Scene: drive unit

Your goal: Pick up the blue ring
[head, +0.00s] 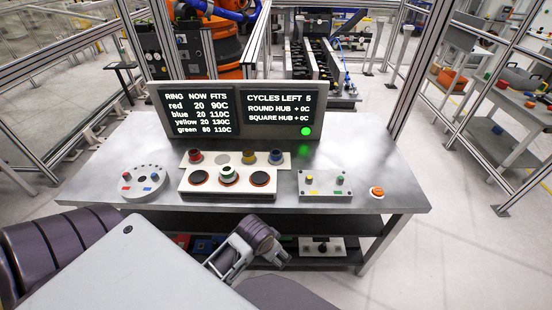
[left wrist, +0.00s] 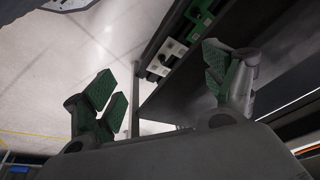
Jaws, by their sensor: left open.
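The blue ring (head: 275,156) sits at the right end of the back row of a white stand (head: 225,188) on the metal table. A red ring (head: 194,156) is at the left end of that row, and a yellow ring (head: 249,157) is just left of the blue one. A green and white ring (head: 227,173) sits on the middle of the front row's dark round pads. My left gripper (head: 256,240) is low in front of the table, well apart from the blue ring. In the left wrist view its green-padded fingers (left wrist: 165,85) are spread and empty. My right gripper is out of view.
A display (head: 240,108) stands behind the rings. A round grey fixture (head: 144,182) is on the left, a button panel (head: 325,183) and an orange button (head: 377,191) on the right. The table's front edge (head: 330,210) lies between my gripper and the rings. A shelf is below.

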